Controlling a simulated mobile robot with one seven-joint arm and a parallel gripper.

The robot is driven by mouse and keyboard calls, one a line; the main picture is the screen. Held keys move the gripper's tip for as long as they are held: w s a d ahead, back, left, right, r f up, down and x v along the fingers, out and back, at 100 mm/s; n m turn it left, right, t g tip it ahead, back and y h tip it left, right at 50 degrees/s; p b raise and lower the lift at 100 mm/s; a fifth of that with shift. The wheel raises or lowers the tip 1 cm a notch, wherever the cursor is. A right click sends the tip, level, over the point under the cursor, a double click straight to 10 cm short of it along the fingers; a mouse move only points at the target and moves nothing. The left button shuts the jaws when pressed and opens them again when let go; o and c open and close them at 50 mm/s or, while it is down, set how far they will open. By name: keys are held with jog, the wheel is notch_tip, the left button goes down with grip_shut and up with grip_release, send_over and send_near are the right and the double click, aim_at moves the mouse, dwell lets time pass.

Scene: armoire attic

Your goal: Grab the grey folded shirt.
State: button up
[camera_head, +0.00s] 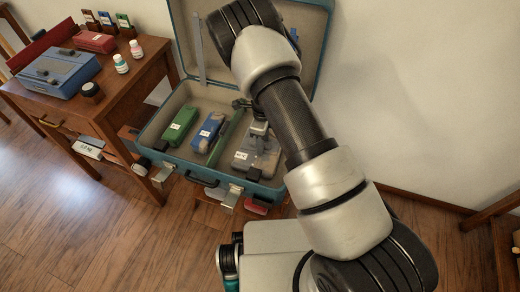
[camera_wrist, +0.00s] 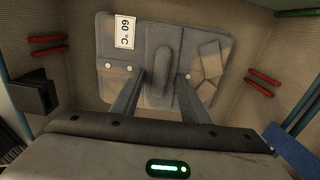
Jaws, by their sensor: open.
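A grey folded shirt (camera_wrist: 205,50) with a white "60 °C" label, brownish patches and a raised ridge along its middle lies flat in the suitcase (camera_head: 165,108). It also shows in the head view (camera_head: 268,160) at the right of the suitcase, partly hidden by my arm. My gripper (camera_wrist: 161,78) is open above the shirt. Its two fingers point at the shirt, one on each side of the ridge. I cannot tell whether the fingertips touch the cloth. In the head view my gripper (camera_head: 258,128) is small and partly covered by my arm.
A blue bundle (camera_head: 207,132) and a green bundle (camera_head: 180,127) lie left of the shirt. A long green strip (camera_head: 225,138) stands between the blue bundle and the shirt. The suitcase's raised lid stands behind. A wooden desk (camera_head: 120,85) holds a blue box (camera_head: 58,72).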

grip_shut()
